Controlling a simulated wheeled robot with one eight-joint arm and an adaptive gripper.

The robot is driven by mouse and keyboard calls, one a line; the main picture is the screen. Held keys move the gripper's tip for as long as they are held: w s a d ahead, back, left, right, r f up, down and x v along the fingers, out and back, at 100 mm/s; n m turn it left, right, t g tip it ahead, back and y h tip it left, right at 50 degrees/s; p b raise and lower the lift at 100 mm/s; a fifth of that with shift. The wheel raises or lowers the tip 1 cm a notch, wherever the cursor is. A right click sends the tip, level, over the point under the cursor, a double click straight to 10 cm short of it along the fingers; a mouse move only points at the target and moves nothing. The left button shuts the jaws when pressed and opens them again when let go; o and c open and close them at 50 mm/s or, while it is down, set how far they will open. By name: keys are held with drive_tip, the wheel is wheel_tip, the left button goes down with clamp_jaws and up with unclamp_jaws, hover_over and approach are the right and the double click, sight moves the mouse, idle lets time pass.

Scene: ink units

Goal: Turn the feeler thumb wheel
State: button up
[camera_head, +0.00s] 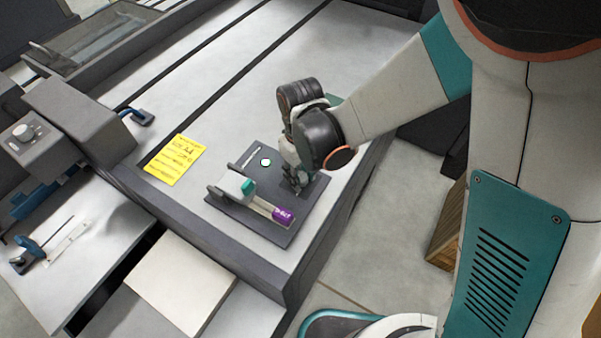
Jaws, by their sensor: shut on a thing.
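A dark base plate (258,221) lies on the grey machine bed near its front corner. It carries a light block with a teal part (248,187), a pale rod and a purple labelled piece (282,215) at the plate's front. My gripper (297,188) points down at the right part of the plate. Its fingers are shut on a small part there, at the place of the feeler thumb wheel. The fingers and wrist hide that part, so I cannot see the wheel itself or how far it is turned.
A yellow note (175,160) lies left of the plate. A small white round spot (265,162) shows at the plate's back. A grey machine head (75,120) stands at the left. A pale board (180,283) and a side table with tools (60,240) are in front.

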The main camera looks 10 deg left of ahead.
sight(301, 177)
drive_tip(key=shift+m, duration=0.4)
drive_tip(key=o, duration=1.1)
drive_tip(key=shift+r, duration=0.1)
drive_tip(key=shift+s+r, duration=0.1)
drive_tip(key=shift+r, duration=3.6)
